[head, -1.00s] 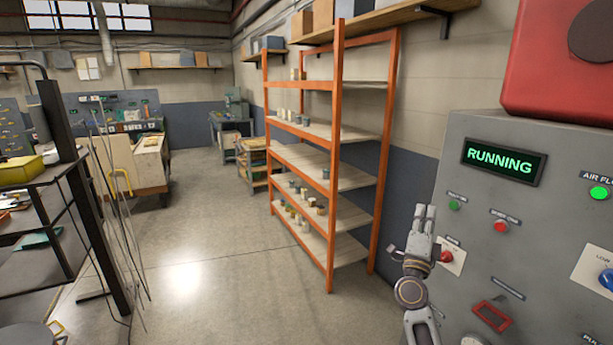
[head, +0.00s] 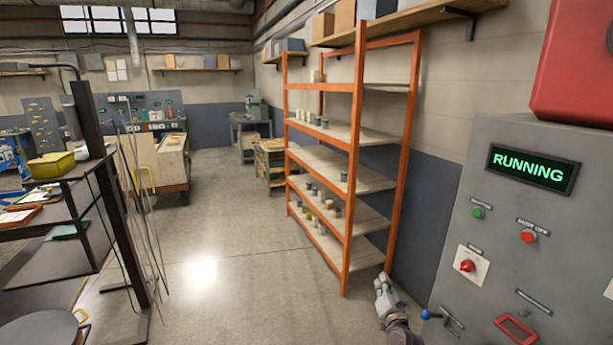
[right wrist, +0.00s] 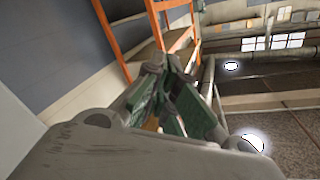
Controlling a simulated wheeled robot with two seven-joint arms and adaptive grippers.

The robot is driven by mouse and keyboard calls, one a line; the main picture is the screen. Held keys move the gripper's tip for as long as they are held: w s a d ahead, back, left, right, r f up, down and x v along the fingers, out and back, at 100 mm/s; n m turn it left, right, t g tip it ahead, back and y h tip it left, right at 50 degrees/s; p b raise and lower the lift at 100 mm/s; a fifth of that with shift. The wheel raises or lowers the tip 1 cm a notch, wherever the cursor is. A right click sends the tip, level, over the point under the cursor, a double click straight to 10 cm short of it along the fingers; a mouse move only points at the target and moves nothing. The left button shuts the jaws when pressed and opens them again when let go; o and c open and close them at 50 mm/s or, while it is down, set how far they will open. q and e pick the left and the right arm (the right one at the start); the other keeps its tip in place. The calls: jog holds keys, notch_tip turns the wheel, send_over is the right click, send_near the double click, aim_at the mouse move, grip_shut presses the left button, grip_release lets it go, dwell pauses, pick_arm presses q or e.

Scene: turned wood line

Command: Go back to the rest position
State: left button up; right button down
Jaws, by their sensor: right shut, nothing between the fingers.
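My right gripper (head: 383,285) is low at the right of the head view, between the orange shelf rack and the grey control panel. Its fingers point up and it holds nothing. In the right wrist view its fingers (right wrist: 165,80) come together, shut and empty. The grey control panel (head: 462,218) stands to its right, with a lit green RUNNING display (head: 531,168). A lever with a blue knob (head: 427,314) shows on the panel close to the gripper's right, apart from the fingers. My left gripper is not in view.
An orange shelf rack (head: 357,180) with several small cans stands just beyond the right gripper. A dark rack (head: 110,190) with a yellow box (head: 52,165) and thin rods stands at left. The concrete floor (head: 225,235) between them is clear.

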jog(key=s+a+f+n+g, duration=0.1)
jog(key=s+f+g, duration=0.1)
jog(key=f, duration=0.6)
jog(key=s+a+f+n+g+y, duration=0.1)
jog(key=s+f+n, duration=0.15)
jog(key=f, duration=0.45)
jog(key=s+a+f+n+g, duration=0.1)
jog(key=s+f+g, duration=0.15)
jog(key=f, duration=0.55)
jog(key=s+f+n+g, duration=0.2)
jog(key=s+f+g, duration=0.2)
jog(key=s+f, duration=1.25)
jog(key=s+d+f+n+g, duration=0.1)
jog(key=s+f+g, duration=0.1)
jog(key=s+f, duration=0.7)
jog(key=s+d+f+n+g, duration=0.1)
jog(key=s+f+g, duration=0.35)
jog(key=s, duration=0.75)
jog(key=s+f, duration=0.2)
jog(key=s, duration=0.9)
jog(key=s+d+f+g+h, duration=0.1)
jog(key=s+f, duration=0.1)
jog(key=s, duration=0.9)
jog(key=shift+d+f, duration=0.3)
jog(key=shift+f, duration=0.1)
jog(key=shift+s, duration=0.2)
